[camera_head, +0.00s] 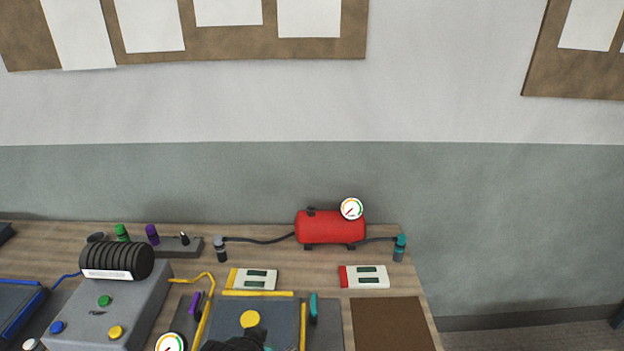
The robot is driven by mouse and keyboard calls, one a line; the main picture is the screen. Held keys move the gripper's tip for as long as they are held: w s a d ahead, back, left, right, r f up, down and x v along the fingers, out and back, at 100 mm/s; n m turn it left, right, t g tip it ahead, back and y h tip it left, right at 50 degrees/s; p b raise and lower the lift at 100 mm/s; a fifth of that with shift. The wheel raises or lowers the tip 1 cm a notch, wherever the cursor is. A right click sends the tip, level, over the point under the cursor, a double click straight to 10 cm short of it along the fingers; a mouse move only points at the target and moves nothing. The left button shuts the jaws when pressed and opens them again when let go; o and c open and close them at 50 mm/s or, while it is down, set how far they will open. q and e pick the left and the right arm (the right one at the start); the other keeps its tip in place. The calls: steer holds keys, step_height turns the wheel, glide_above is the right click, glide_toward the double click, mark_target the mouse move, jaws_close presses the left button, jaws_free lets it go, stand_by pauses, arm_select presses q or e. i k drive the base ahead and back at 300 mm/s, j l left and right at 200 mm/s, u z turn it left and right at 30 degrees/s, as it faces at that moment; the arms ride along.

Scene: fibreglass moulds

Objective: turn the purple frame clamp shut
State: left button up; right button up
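The purple frame clamp (194,303) is a small purple handle on a dark base. It stands at the left side of a dark grey mould (276,312) with yellow edging, near the bottom of the head view. The handle looks upright and slightly tilted. A dark shape (235,344), probably part of my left gripper, shows at the bottom edge, right of the purple clamp and apart from it. It covers the mould's near part. Its fingers cannot be made out. My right gripper is not in view.
A teal clamp (313,306) stands at the mould's right side. A grey box (118,312) with coloured buttons and a black coil is at left. A gauge (170,343) is near the purple clamp. A red tank (330,227) stands behind. A brown mat (392,325) is clear.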

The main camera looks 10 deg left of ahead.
mark_target(194, 309)
steer(key=i+j+u, duration=0.1)
steer(key=u, duration=1.35)
steer(key=i+l+z, duration=0.1)
steer(key=i+z, duration=0.25)
steer(key=i, duration=0.15)
